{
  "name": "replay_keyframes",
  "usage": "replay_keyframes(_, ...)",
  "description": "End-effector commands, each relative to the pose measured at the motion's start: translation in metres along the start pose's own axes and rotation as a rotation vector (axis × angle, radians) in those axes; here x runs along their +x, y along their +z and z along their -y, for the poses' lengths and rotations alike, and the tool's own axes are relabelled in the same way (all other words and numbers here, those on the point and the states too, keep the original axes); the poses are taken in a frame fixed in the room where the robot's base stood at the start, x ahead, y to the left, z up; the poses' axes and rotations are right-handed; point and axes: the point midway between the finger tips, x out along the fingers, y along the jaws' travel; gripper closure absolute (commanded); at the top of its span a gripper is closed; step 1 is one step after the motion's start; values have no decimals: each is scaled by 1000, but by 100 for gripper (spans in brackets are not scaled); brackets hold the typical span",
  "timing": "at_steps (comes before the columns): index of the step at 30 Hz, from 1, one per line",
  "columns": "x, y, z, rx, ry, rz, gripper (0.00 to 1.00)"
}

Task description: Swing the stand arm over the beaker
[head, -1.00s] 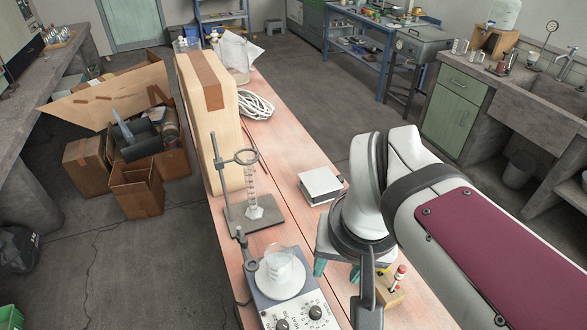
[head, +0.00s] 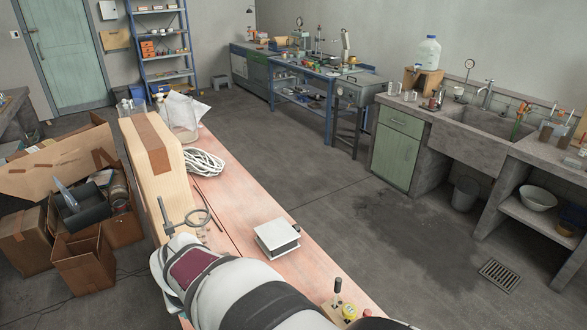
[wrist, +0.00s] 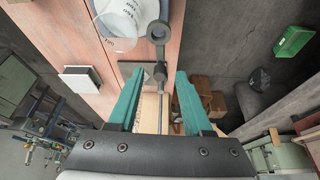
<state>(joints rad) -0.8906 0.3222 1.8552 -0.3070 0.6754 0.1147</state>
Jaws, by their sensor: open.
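In the wrist view my gripper (wrist: 158,78) has two teal fingers spread apart with nothing clamped between them. A dark stand arm (wrist: 158,50) with a round end (wrist: 160,32) lies just ahead, roughly in line with the gap between the fingertips. I cannot tell whether a finger touches it. The clear beaker (wrist: 118,42) stands left of the arm on a white round plate (wrist: 128,14); the arm's round end is beside the beaker, not over it.
A ring stand (head: 196,217) shows beside a tall wooden block (head: 150,165). A white box-like object (head: 277,236) and coiled white cable (head: 203,162) lie on the pink bench (head: 240,205). Small items, including a yellow one (head: 349,312), sit near the front. Cardboard boxes (head: 85,262) stand on the floor left.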

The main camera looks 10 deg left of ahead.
Motion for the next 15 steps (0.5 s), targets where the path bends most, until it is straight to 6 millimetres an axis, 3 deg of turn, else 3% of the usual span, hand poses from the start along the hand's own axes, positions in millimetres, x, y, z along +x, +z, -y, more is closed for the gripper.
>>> replay_keyframes(8,2,0,0,1,0,0,50)
replay_keyframes(15,2,0,0,1,0,0,93)
